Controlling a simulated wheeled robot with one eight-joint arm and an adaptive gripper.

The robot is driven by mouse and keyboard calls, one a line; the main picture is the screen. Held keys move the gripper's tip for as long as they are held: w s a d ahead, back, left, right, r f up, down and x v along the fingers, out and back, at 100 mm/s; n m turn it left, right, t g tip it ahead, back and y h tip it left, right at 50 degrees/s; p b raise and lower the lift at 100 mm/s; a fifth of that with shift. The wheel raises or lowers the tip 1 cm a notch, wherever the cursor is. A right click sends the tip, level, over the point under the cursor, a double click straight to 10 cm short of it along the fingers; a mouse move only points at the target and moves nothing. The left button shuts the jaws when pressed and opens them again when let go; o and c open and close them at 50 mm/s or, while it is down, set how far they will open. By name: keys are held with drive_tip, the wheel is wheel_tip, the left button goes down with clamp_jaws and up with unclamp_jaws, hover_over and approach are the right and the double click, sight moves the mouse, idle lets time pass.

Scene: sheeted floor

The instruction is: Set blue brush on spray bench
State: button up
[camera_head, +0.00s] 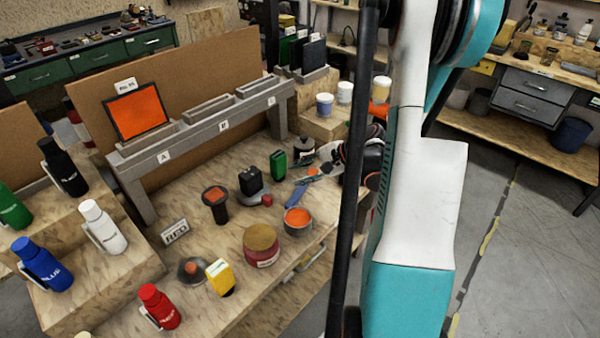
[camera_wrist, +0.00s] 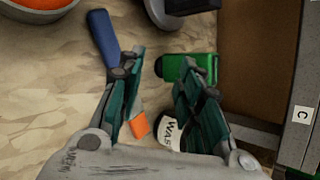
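The blue brush (camera_head: 295,197) lies on the wooden spray bench (camera_head: 340,219), its blue handle toward the front. In the wrist view, the blue handle (camera_wrist: 102,38) runs under my left finger, and an orange end shows beyond it, low between the fingers. My gripper (camera_wrist: 160,66) is open, with nothing seen held between its fingers. In the head view, my gripper (camera_head: 327,166) is over the bench near the brush's orange end, partly hidden by my arm. Whether a finger touches the brush I cannot tell.
A green container (camera_head: 277,165) and a jar marked WASH (camera_wrist: 171,136) stand close by the gripper. An open tin of orange paint (camera_head: 297,221) is in front of the brush. A grey rack (camera_head: 200,134) with an orange panel stands behind. Several bottles stand at left.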

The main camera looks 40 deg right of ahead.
drive_tip(key=p+v, duration=0.2)
drive_tip(key=v, duration=0.9)
